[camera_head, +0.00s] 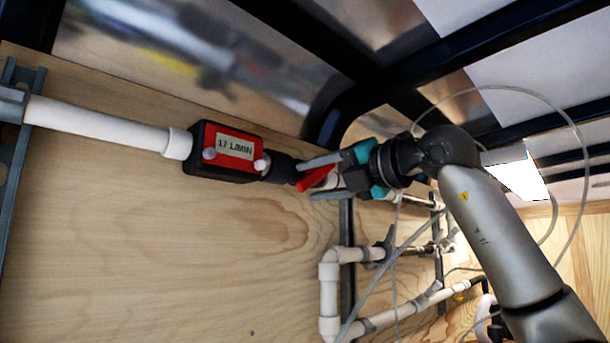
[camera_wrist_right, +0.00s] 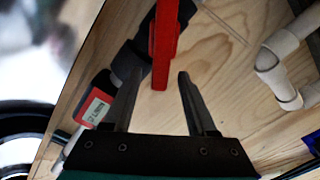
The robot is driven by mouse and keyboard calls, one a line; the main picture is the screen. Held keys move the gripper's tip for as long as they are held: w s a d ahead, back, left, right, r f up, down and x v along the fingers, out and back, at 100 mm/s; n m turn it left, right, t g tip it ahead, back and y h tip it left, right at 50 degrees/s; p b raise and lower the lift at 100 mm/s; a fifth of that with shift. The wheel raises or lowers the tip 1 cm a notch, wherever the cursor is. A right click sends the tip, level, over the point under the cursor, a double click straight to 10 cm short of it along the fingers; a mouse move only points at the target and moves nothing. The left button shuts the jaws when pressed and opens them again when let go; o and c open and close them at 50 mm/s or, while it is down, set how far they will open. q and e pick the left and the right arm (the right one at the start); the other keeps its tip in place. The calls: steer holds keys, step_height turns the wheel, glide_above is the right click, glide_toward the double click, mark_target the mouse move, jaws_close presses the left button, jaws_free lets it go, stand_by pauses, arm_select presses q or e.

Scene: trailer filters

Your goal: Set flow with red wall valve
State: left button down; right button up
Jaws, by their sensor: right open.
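The red valve handle (camera_head: 317,178) sits on the pipe on the wooden wall, just right of a red and black flow meter (camera_head: 235,146) with a small display. My right gripper (camera_head: 306,179) is open at the handle, one finger above it and one below it in the head view. In the right wrist view the red handle (camera_wrist_right: 164,45) reaches down between the open fingertips (camera_wrist_right: 160,75), nearer the left finger. I cannot tell whether it touches that finger. The flow meter also shows in the wrist view (camera_wrist_right: 92,112). My left gripper is not in view.
A white pipe (camera_head: 100,122) runs left from the meter to a metal rail (camera_head: 18,150). More white pipes (camera_head: 329,285) and thin hoses lie below and right of my gripper. Dark frame beams (camera_head: 460,60) cross overhead. The wall below the meter is bare.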

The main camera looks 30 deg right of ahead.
mark_target(309, 182)
steer(key=shift+p+x, duration=0.35)
steer(key=shift+x, duration=1.2)
steer(key=shift+c, duration=0.2)
jaws_close()
